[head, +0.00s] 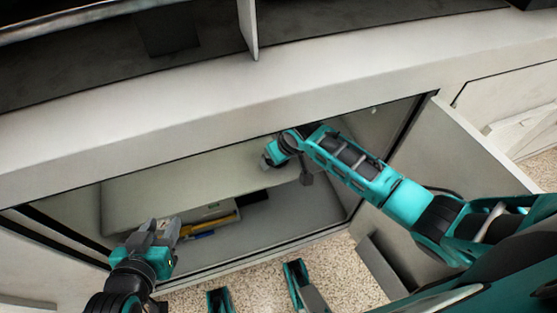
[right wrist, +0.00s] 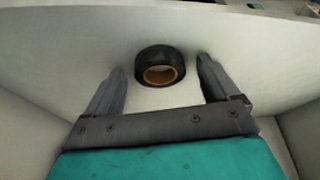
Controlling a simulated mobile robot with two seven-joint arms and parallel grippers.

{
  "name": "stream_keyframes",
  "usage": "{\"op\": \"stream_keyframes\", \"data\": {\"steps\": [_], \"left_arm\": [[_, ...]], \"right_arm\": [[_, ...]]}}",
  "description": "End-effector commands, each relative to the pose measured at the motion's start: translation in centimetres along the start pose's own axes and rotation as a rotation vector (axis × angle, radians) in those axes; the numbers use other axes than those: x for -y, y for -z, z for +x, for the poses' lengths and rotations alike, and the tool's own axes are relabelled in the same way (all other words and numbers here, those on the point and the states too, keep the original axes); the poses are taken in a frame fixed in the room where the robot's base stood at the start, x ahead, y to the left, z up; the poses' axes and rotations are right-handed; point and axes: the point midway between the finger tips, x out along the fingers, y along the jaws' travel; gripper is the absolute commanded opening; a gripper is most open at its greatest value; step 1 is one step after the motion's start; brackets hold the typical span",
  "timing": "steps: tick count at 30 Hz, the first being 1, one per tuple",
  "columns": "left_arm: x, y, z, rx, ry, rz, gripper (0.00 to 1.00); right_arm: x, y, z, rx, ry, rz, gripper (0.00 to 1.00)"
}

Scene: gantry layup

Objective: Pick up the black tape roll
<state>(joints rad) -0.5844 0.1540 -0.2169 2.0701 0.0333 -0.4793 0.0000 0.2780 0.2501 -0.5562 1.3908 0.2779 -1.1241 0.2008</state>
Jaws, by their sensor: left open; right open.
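The black tape roll (right wrist: 158,54) shows in the right wrist view, with an orange-brown inner core, on a pale surface. My right gripper (right wrist: 160,64) is open, with one finger on each side of the roll in the picture. The roll looks a little beyond the fingertips, and no contact shows. In the head view my right arm reaches into the open cabinet; its fingers are hidden there, and I cannot make out the roll. My left gripper (head: 163,229) is open and empty at the cabinet's lower left front.
An open cabinet door (head: 480,160) stands at the right. The cabinet's top front edge (head: 190,130) runs above my right arm.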

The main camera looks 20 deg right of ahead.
Motion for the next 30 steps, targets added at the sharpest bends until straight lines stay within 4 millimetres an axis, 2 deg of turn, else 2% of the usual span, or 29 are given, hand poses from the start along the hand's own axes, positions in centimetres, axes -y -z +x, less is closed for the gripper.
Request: {"op": "stream_keyframes", "data": {"steps": [4, 22, 30], "left_arm": [[0.05, 0.06, -0.08, 0.000, 0.001, 0.000, 0.43], [-0.01, -0.38, -0.21, 0.008, 0.002, -0.004, 0.43], [-0.09, -0.30, -0.23, 0.008, 0.002, -0.009, 0.43]], "right_arm": [[0.02, 0.05, -0.10, -0.001, 0.000, 0.000, 0.86], [0.01, 0.00, -0.07, 0.000, 0.000, 0.000, 0.29], [0.01, 0.03, -0.14, 0.000, 0.000, 0.000, 0.28]]}}
